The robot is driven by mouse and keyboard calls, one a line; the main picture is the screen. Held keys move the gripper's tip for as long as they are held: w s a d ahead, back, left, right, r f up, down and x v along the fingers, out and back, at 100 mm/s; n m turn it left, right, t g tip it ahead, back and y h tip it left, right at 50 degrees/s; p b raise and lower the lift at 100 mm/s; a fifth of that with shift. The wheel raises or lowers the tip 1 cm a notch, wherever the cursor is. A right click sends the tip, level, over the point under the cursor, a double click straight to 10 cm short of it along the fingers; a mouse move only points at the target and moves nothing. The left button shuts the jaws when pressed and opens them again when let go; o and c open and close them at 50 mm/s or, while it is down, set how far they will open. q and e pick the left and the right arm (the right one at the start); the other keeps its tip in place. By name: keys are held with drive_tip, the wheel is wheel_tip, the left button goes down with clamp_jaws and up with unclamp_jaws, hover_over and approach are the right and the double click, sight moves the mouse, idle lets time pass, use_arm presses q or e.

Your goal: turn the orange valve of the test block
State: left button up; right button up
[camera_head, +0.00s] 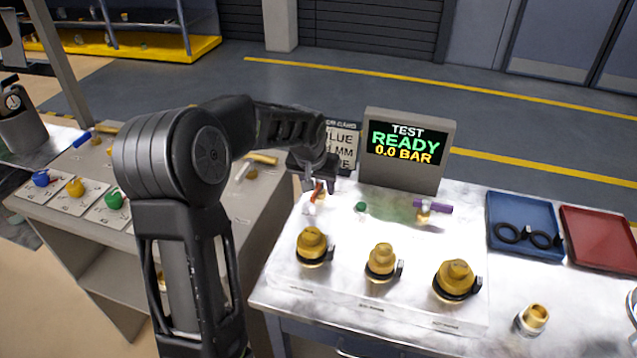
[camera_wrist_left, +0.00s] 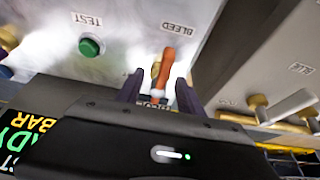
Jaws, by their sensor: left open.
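The test block (camera_head: 345,228) is the pale panel on the bench. Its orange valve (camera_head: 318,191) is at the block's back left. In the left wrist view the orange handle (camera_wrist_left: 168,68) shows beside the BLEED label, on a brass body. My left gripper (camera_head: 318,172) is open and empty, just above the orange valve. In the left wrist view its two fingers (camera_wrist_left: 158,88) point toward the handle, which appears in line with the gap between them. I cannot tell whether either finger touches it. My right gripper is not in view.
A green button (camera_head: 361,207) and a purple valve (camera_head: 432,207) sit right of the orange valve. A screen (camera_head: 405,150) reads "TEST READY 0.0 BAR". Several brass fittings stand in front. Blue (camera_head: 525,212) and red (camera_head: 600,235) trays lie right. Another panel (camera_head: 140,170) is left.

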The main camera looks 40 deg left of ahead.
use_arm(q)
clamp_jaws()
idle(0.4)
